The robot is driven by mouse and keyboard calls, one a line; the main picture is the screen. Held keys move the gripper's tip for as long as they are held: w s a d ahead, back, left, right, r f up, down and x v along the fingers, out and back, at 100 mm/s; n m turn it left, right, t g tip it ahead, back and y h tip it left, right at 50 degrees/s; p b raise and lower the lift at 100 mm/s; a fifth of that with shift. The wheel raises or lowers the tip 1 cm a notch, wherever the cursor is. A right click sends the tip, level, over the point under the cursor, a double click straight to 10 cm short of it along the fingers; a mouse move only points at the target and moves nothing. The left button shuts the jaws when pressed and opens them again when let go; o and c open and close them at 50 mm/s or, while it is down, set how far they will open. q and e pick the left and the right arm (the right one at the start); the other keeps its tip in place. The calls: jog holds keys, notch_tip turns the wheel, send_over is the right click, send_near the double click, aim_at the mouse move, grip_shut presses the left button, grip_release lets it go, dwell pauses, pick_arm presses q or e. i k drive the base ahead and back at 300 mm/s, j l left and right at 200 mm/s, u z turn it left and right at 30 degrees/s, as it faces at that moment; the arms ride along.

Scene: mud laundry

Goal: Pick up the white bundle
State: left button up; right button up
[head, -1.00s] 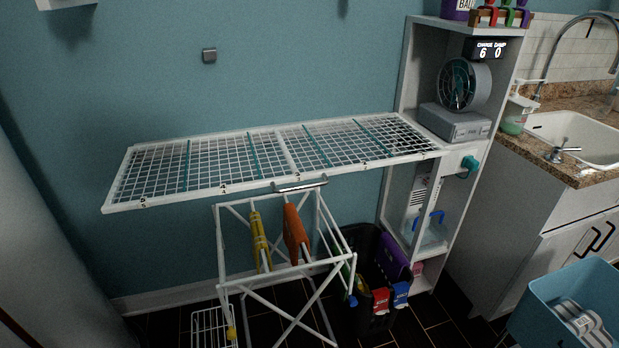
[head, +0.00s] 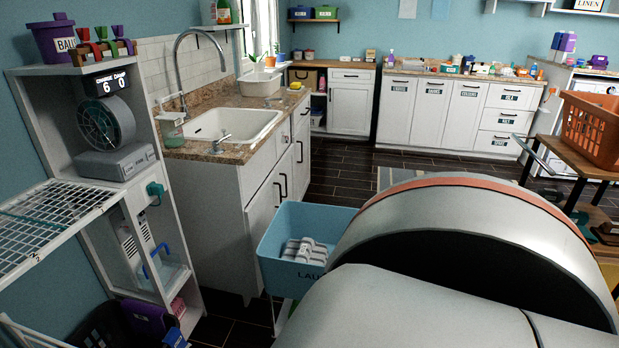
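A white bundle with grey stripes (head: 303,251) lies inside a light blue laundry bin (head: 290,230) near the middle of the head view. The bin's label is partly cut off by a large white and grey curved body in front, which seems to be part of my own arm. Neither of my grippers shows in the head view, so I cannot see where they are relative to the bundle.
A white wire drying rack (head: 45,225) juts in at the left beside a tall white shelf unit (head: 160,240). A counter with a sink (head: 232,122) stands behind the bin. An orange basket (head: 592,128) sits on a wooden shelf at the right. Dark floor (head: 345,175) is clear beyond the bin.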

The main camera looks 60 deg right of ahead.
aim_at(307, 250)
jog(key=z, duration=2)
jog(key=i+l+u, duration=0.1)
jog(key=l, duration=0.25)
jog(key=i+l+u, duration=0.1)
jog(key=l, duration=0.25)
jog(key=i+l+u, duration=0.25)
jog(key=l, duration=0.5)
jog(key=i, duration=0.1)
